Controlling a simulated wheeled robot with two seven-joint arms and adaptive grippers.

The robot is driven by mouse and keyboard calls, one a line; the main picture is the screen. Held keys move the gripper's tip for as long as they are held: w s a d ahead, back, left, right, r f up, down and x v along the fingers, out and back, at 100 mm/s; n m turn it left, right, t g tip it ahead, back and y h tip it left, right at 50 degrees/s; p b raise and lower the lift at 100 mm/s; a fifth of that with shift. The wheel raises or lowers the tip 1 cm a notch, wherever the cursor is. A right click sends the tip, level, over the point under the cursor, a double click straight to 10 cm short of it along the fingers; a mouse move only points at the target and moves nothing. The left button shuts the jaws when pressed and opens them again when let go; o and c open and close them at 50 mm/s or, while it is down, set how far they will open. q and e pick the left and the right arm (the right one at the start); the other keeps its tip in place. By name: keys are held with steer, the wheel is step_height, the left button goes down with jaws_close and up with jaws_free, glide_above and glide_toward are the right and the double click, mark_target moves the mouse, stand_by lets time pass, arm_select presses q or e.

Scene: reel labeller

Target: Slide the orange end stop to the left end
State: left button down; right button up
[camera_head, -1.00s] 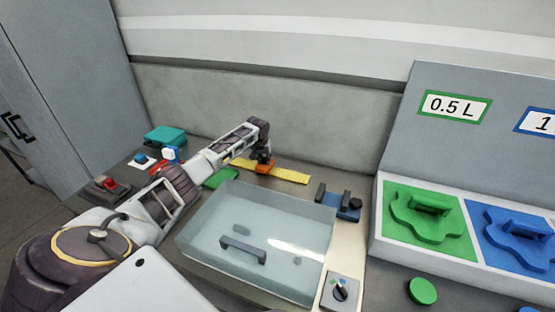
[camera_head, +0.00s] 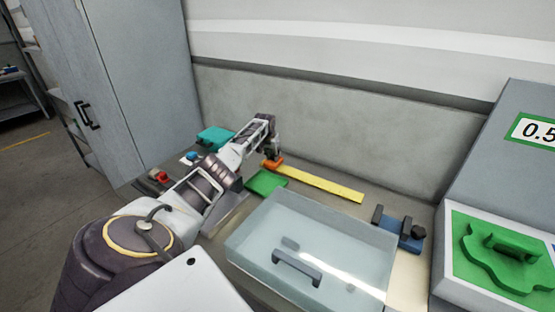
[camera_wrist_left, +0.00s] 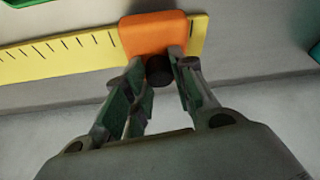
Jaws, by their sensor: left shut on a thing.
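The orange end stop (camera_head: 274,162) sits on the yellow ruler strip (camera_head: 325,185), at or very near the strip's left end in the head view. In the left wrist view the orange stop (camera_wrist_left: 150,33) has a dark round knob (camera_wrist_left: 159,70) facing me. A short piece of the yellow ruler (camera_wrist_left: 198,38) shows past its right side there, and the long marked part runs left. My left gripper (camera_head: 275,152) is at the stop, its fingers (camera_wrist_left: 162,72) shut on the knob. My right gripper is not in view.
A clear lidded box (camera_head: 330,240) stands in front of the strip, with a green plate (camera_head: 267,182) beside it. A teal block (camera_head: 215,137) lies left. A blue and black fixture (camera_head: 402,232) stands right. The wall runs close behind the strip.

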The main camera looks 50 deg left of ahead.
arm_select(q)
steer(key=shift+s+a+f+b, duration=0.15)
steer(key=shift+a+b, duration=0.1)
steer(key=shift+a, duration=0.3)
steer(key=shift+s+a+b, duration=0.1)
steer(key=shift+a+b, duration=0.1)
steer(key=shift+a, duration=0.3)
steer(key=shift+s+a, duration=0.1)
steer(key=shift+a, duration=0.25)
steer(key=shift+s+a+b, duration=0.1)
steer(key=shift+a+b, duration=0.35)
steer(key=shift+a+r, duration=0.15)
steer(key=shift+r, duration=0.15)
steer(key=c, duration=1.4)
jaws_free()
steer(key=shift+a, duration=0.1)
steer(key=shift+o, duration=1.2)
steer(key=shift+a, duration=0.1)
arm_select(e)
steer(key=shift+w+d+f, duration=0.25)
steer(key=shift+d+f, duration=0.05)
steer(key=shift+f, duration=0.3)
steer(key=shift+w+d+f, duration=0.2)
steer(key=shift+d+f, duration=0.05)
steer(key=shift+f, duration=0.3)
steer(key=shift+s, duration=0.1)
